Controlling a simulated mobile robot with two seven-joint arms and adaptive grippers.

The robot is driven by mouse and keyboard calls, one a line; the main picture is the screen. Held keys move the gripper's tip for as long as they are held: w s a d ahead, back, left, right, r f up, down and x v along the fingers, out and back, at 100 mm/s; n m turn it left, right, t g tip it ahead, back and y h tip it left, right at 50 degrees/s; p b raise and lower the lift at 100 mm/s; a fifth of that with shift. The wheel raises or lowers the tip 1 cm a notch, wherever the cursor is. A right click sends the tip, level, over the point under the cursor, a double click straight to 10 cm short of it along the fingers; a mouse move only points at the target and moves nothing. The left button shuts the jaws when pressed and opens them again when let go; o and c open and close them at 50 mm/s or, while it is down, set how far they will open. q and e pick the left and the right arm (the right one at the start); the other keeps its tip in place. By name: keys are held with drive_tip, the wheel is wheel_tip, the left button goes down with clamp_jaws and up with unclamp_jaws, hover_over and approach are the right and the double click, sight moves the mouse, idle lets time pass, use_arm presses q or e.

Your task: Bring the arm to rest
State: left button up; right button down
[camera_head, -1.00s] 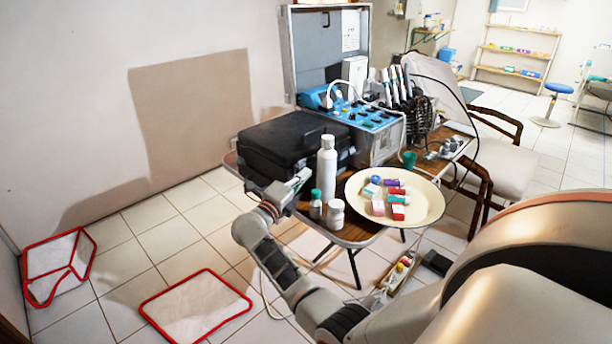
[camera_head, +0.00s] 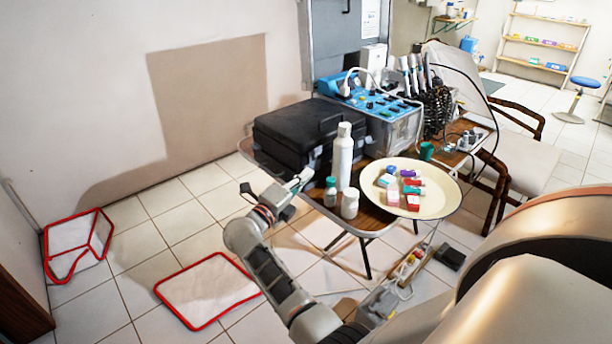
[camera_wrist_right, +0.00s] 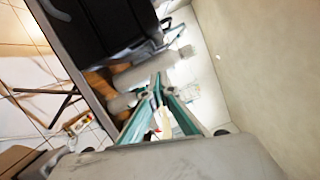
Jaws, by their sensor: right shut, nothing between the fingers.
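My right arm comes up from the bottom in the head view. Its gripper (camera_head: 298,182) is just off the near left edge of the folding table (camera_head: 372,222), left of the bottles, and holds nothing. In the right wrist view the two green-edged fingers (camera_wrist_right: 158,82) meet at their tips, shut and empty. Beyond them lie the table's edge, the black case and pale bottles, blurred. My left gripper is not in view.
Close by on the table are a black case (camera_head: 300,130), a tall white bottle (camera_head: 343,155), two small bottles and a cream plate (camera_head: 440,200) of small boxes. Red-rimmed white pieces (camera_head: 208,290) lie on the floor.

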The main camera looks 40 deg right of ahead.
drive_tip(key=shift+r, duration=0.1)
drive_tip(key=s+a+f+n+t+y+p, duration=0.1)
drive_tip(key=s+a+f+n+t+y, duration=0.2)
drive_tip(key=a+n+t+y, duration=0.8)
drive_tip(key=s+a+f+n+t+y+p, duration=0.2)
drive_tip(key=s+a+f+n+t+y, duration=0.3)
drive_tip(key=n, duration=1.1)
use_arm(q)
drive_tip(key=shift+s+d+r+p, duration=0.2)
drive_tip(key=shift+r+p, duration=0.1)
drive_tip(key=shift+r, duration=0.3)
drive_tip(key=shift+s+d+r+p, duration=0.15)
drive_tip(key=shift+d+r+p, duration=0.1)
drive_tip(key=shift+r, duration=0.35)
use_arm(e)
drive_tip(key=s+a+f+n+g+y, duration=0.1)
drive_tip(key=s+a+f+n+g, duration=0.2)
drive_tip(key=s, duration=0.4)
drive_tip(key=s+a+f+n+g+y, duration=0.1)
drive_tip(key=s+a+f+n+g, duration=0.2)
drive_tip(key=s+f, duration=0.5)
drive_tip(key=s+a+f+n+g+y, duration=0.2)
drive_tip(key=s+f+n+g, duration=0.3)
drive_tip(key=s, duration=0.3)
drive_tip(key=shift+a+f+n, duration=0.15)
drive_tip(key=shift+a+n, duration=0.55)
drive_tip(key=shift+a, duration=0.1)
